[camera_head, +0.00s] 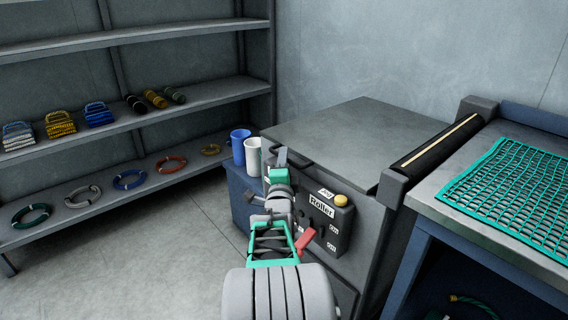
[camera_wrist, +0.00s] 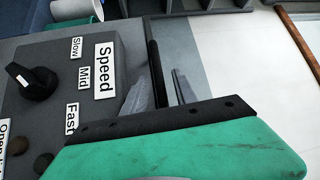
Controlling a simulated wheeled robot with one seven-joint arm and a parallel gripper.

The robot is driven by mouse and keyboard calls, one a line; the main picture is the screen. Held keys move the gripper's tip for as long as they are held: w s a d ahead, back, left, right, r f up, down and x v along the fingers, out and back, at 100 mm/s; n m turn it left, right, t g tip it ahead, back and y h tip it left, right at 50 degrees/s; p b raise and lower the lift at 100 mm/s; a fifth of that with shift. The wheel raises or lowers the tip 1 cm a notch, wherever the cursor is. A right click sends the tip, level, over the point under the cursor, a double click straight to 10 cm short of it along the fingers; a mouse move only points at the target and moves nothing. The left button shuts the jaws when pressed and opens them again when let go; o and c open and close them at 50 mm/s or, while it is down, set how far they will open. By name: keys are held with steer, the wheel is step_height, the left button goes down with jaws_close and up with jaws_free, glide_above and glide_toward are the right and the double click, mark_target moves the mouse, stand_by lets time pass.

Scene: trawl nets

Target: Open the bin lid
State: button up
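The bin is a grey box with a flat grey lid (camera_head: 345,132), lying shut in the middle of the head view. A dark bar handle (camera_head: 300,161) runs along the lid's front left edge. My gripper (camera_head: 283,158), with a green body, is at this handle, in front of the lid's edge. In the wrist view, the two grey fingers of my gripper (camera_wrist: 162,92) stand apart. A black bar, seemingly the handle (camera_wrist: 153,62), shows between them. I cannot tell whether they touch it. The green body hides the finger bases.
A control box (camera_head: 325,222) with knobs, labels and a yellow button is on the bin's front, close to my arm. Blue (camera_head: 239,146) and white (camera_head: 253,157) cups stand left of the bin. A roller and a bench with green netting (camera_head: 510,185) are at right.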

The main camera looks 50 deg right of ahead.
steer(key=shift+w+d, duration=0.25)
steer(key=shift+d, duration=0.2)
jaws_close()
stand_by(1.1)
